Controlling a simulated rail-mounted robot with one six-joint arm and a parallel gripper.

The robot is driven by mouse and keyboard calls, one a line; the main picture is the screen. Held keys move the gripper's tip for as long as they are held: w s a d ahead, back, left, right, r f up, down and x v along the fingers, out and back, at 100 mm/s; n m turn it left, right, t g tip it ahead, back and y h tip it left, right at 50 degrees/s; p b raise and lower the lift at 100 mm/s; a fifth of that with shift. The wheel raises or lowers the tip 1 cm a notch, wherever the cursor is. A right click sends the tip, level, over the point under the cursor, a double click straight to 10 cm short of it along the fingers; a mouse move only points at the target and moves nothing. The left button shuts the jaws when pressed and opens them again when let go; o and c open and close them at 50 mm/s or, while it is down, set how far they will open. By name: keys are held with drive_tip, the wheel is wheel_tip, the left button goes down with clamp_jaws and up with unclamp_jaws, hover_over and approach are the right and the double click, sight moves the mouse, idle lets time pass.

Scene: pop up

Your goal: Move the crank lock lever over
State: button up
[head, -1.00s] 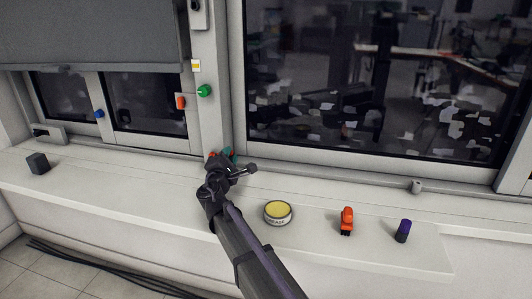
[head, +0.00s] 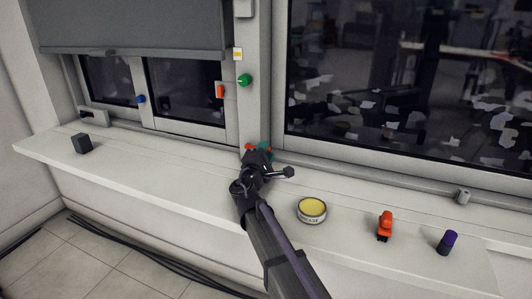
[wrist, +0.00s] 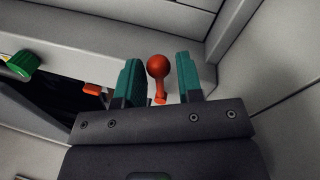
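A red ball-ended lever (wrist: 158,66), which looks like the crank lock lever, stands between the two green fingertips in the wrist view. My gripper (wrist: 159,80) is open around it, with a gap visible on each side of the ball. In the head view my gripper (head: 258,149) is at the foot of the window post, above the sill. A bit of red (head: 249,148) shows beside its fingertips there; my wrist hides most of the lever.
A green knob (head: 244,80) and an orange handle (head: 220,91) are on the window frame above. On the sill (head: 170,172) stand a dark block (head: 82,143), a yellow-topped tin (head: 312,209), an orange object (head: 385,226) and a purple-topped cylinder (head: 447,242).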

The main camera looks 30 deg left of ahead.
drive_tip(key=shift+o, duration=1.2)
wheel_tip(320, 180, up, 10)
drive_tip(key=p, duration=1)
